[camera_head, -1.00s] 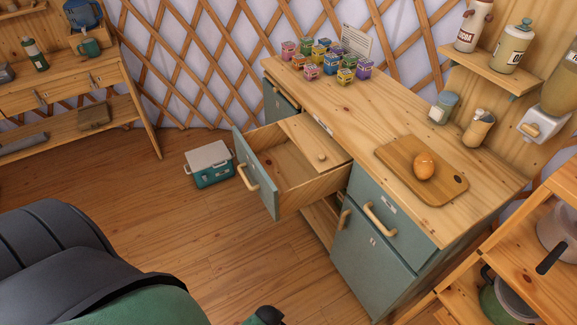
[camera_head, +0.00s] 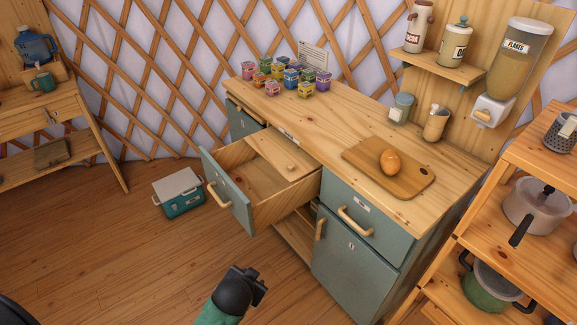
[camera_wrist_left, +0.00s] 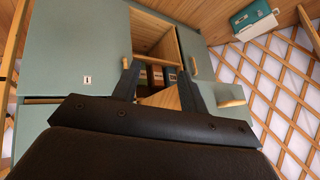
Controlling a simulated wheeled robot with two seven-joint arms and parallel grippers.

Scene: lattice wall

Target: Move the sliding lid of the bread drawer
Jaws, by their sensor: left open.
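The bread drawer (camera_head: 212,178) is pulled out of the green-fronted wooden counter, left of its middle, in the head view. Its pale wooden sliding lid (camera_head: 280,152), with a small round knob (camera_head: 291,167), covers the part nearest the counter. The front part of the drawer is uncovered and looks empty. My left gripper (camera_head: 252,278) is black, low in the picture, in front of and below the drawer, apart from it. In the left wrist view its two fingers (camera_wrist_left: 160,65) are apart with nothing between them, facing the cabinet fronts. My right gripper is not in view.
A cutting board (camera_head: 365,180) with a bread roll (camera_head: 390,161) lies on the counter. Several small colourful boxes (camera_head: 290,76) stand at its back left. A teal cooler (camera_head: 180,193) sits on the floor left of the drawer. A pot shelf (camera_head: 545,165) stands at right. Floor in front is open.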

